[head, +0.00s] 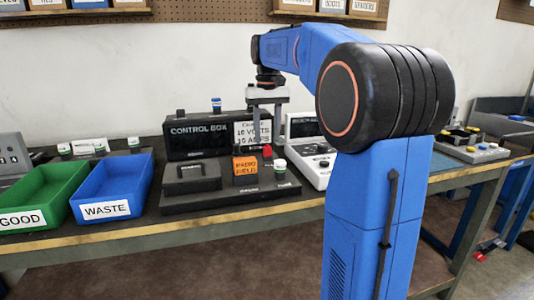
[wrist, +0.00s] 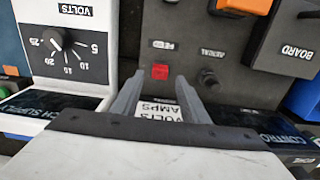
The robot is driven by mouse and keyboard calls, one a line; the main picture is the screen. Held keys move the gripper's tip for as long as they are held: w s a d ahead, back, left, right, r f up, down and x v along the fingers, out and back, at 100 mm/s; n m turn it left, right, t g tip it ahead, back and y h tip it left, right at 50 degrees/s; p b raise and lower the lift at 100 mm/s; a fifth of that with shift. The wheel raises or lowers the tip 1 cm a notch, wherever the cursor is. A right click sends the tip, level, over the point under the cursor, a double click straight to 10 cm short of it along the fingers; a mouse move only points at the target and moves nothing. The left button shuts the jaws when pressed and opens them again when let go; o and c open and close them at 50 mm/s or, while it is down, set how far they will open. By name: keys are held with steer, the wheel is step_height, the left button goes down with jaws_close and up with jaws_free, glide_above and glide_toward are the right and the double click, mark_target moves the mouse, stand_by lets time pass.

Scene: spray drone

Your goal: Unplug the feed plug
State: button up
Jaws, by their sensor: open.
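A small red plug (head: 267,151) stands on the black base unit, just below my gripper in the head view. My gripper (head: 265,130) points down from above, open and empty. In the wrist view its two fingers (wrist: 160,85) are spread, with the red plug between and beyond their tips. I see no contact. A dark round connector (wrist: 209,80) by an "AERIAL" label is right of the fingers.
Behind is the control box (head: 195,140). A white dial instrument (head: 316,160) stands right; green (head: 25,195) and blue (head: 112,190) trays stand left.

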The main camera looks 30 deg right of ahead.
mark_target(267, 147)
steer(key=shift+f, duration=2.15)
jaws_close()
steer(key=shift+r, duration=2.9)
steer(key=shift+r, duration=0.15)
